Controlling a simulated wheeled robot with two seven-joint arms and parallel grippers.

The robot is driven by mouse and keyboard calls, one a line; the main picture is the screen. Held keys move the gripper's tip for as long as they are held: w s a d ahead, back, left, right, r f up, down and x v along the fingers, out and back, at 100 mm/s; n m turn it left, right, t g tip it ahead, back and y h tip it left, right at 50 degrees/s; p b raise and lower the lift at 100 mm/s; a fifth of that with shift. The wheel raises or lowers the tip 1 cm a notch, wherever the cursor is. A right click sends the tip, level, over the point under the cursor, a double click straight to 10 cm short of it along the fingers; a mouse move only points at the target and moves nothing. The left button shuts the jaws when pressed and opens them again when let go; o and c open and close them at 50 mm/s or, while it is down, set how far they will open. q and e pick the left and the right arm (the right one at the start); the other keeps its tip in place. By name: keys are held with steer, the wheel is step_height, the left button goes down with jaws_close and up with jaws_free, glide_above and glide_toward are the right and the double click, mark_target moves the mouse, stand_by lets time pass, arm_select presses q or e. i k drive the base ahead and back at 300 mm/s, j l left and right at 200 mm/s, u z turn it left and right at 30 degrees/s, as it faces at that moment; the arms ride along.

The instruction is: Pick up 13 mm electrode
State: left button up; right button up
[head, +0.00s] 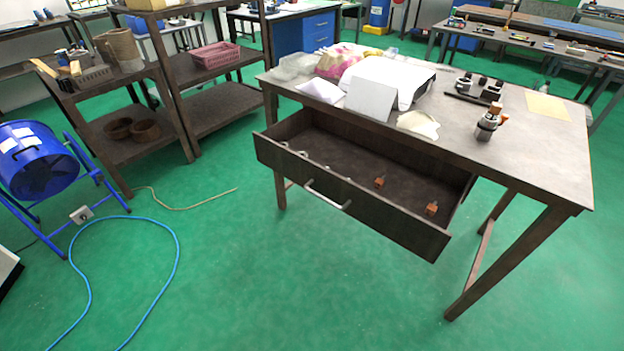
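The open drawer (400,225) of the table holds two small orange-brown copper-coloured pieces that look like electrodes. One piece (380,181) is right of the drawer's middle and the other (432,208) is near its right end. Several small pale metal items (303,154) lie along the drawer's front wall on the left. On the tabletop a dark metal chuck-like device (487,127) has an orange-brown block (497,110) at its top. Sizes cannot be read, so I cannot tell which piece is 13 mm. Neither of my grippers is in view.
The wooden table (540,165) also carries a white box-like device (390,78), white cards, cloths, a dark rack (475,90) and a yellow sheet (547,107). Shelves stand at left, with a blue drum fan (37,160) and blue hose (178,255). The green floor before the drawer is clear.

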mark_target(495, 108)
steer(key=k+l+z, duration=0.1)
steer(key=z, duration=1)
